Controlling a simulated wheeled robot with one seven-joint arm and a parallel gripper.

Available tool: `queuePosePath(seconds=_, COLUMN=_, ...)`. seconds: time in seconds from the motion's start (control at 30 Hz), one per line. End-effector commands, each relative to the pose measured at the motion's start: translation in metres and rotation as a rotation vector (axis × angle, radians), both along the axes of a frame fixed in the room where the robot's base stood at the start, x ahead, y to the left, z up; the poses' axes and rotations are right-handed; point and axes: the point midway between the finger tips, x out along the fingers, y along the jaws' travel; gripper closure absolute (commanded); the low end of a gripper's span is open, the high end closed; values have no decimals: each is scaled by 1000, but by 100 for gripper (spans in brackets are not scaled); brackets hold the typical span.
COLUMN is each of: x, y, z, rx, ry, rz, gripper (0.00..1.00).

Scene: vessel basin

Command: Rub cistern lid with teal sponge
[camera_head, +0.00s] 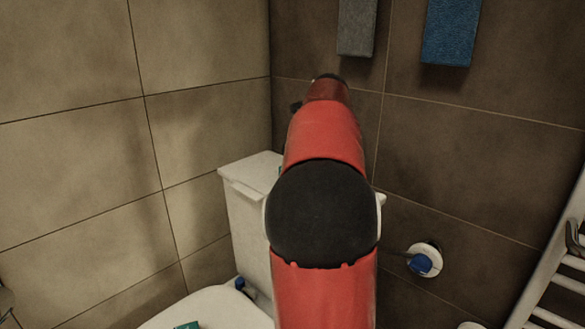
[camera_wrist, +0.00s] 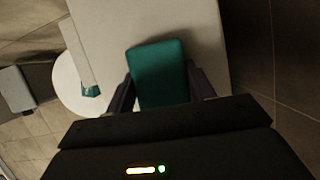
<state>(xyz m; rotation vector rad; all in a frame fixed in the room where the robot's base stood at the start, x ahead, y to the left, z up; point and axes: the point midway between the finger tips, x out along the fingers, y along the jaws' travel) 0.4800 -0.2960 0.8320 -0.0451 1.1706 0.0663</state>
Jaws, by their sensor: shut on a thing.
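The white cistern lid (camera_head: 248,168) tops the cistern in the corner, partly hidden behind my red arm in the head view. In the wrist view the lid (camera_wrist: 206,40) is a broad pale surface beneath my gripper. The teal sponge (camera_wrist: 158,62) is held between the two dark fingers of my gripper (camera_wrist: 160,80), which is shut on it. The sponge overlaps the lid in this view; I cannot tell whether it touches. In the head view my arm hides the gripper and nearly all of the sponge.
The toilet (camera_head: 210,308) stands in front of the cistern, with a small teal item (camera_head: 187,325) on it. A grey towel (camera_head: 356,27) and a blue towel (camera_head: 450,32) hang on the dark tiled wall. A blue-and-white wall fixture (camera_head: 424,260) and a white rail rack (camera_head: 556,285) are at right.

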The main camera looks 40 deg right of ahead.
Motion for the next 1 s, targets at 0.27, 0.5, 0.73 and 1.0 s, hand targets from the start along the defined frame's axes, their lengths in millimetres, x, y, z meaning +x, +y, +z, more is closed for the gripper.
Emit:
queuePosePath(seconds=0.27, x=-12, y=-2, z=0, rx=1, ry=4, rz=-1, gripper=64)
queuePosePath(seconds=0.5, x=-8, y=-1, z=0, rx=1, ry=4, rz=-1, gripper=64)
queuePosePath(seconds=0.73, x=11, y=2, z=1, rx=1, ry=3, rz=2, gripper=64)
queuePosePath(seconds=1.0, x=26, y=4, z=1, rx=1, ry=1, rz=-1, gripper=64)
